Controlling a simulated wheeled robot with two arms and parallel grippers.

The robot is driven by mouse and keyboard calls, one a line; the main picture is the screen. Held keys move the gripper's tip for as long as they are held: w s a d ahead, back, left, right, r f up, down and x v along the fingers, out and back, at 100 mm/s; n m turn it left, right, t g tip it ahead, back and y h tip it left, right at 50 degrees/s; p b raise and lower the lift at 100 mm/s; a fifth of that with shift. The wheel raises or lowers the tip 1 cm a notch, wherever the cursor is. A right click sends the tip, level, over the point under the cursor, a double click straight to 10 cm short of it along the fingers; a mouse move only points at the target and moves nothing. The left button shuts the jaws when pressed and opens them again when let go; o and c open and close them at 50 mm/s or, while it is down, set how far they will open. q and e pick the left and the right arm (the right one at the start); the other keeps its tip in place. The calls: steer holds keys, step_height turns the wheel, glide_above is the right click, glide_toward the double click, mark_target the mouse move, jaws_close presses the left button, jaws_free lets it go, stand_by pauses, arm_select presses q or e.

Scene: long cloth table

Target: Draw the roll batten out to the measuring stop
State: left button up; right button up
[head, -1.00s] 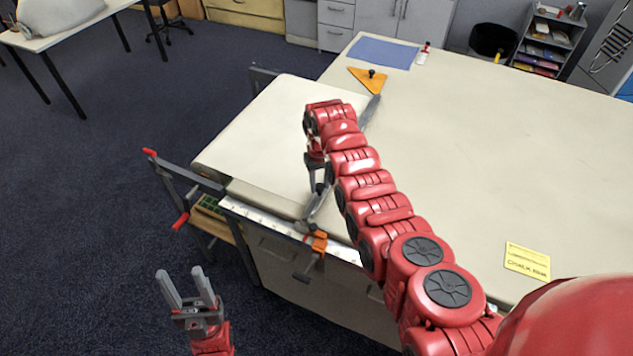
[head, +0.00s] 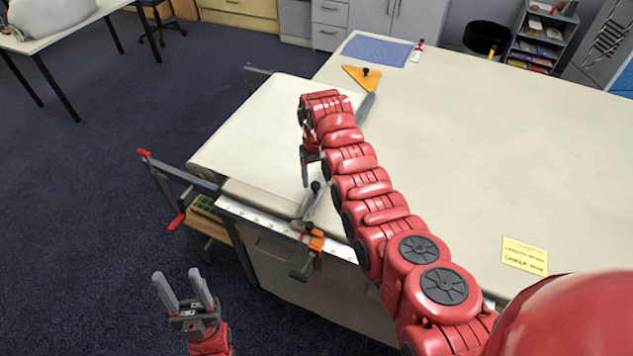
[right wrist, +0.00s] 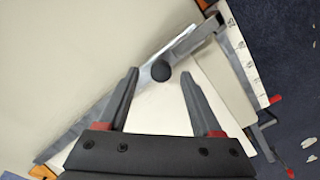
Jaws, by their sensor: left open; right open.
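The roll batten, a grey metal bar (head: 367,106) with a black knob (head: 316,187), lies across the cloth on the table. My right arm hides its middle in the head view. My right gripper (head: 305,184) is open and empty, close to the knob. In the right wrist view, the knob (right wrist: 161,70) shows between and beyond the open fingertips (right wrist: 160,72), apart from both. An orange clamp (head: 316,241), seemingly the measuring stop, sits on the white ruler (head: 255,216) at the table's near edge. My left gripper (head: 184,286) is open and empty, off the table.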

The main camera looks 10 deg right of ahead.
step_height(320, 180, up, 4)
steer(key=shift+w+b, duration=0.15)
steer(key=shift+b, duration=0.75)
step_height(320, 180, up, 11)
steer(key=shift+r+p, duration=0.2)
steer(key=shift+p, duration=0.2)
